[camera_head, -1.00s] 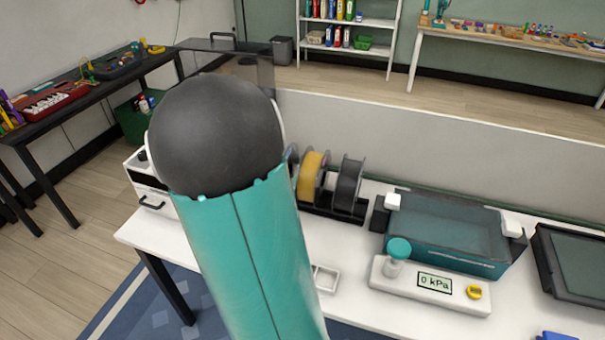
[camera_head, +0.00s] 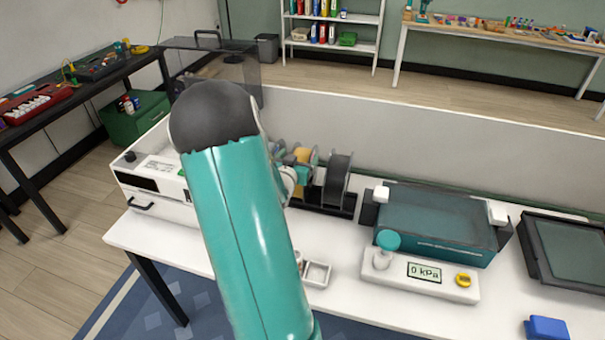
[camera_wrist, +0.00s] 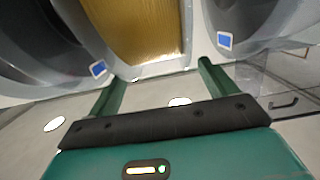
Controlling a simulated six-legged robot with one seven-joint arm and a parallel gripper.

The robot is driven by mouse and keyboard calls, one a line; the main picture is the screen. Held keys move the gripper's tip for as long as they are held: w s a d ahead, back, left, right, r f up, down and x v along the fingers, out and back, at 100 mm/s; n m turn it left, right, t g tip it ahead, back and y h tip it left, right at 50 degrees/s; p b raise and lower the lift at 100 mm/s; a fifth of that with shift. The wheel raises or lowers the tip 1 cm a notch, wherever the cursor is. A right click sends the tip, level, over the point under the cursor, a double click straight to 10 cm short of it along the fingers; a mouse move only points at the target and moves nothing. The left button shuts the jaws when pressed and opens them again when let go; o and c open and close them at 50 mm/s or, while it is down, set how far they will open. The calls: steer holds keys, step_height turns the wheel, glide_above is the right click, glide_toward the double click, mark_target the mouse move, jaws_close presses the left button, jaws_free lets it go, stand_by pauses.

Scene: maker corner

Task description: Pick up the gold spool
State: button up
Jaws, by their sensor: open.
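The gold spool (camera_head: 304,156) stands upright in a dark rack on the white table, between other spools, and is partly hidden by my arm in the head view. In the wrist view its gold winding (camera_wrist: 145,32) fills the top middle, close up. My gripper (camera_wrist: 160,76) is open and empty there, its two green fingers pointing toward the spool, one near each side of the winding. Whether the fingers touch it I cannot tell. In the head view the gripper is mostly hidden behind my arm.
A dark spool (camera_head: 338,176) stands right beside the gold one. A white machine (camera_head: 150,165) is at left.

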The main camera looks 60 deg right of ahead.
mark_target(300, 154)
steer(key=shift+x, duration=1.6)
jaws_close()
steer(key=shift+r, duration=0.15)
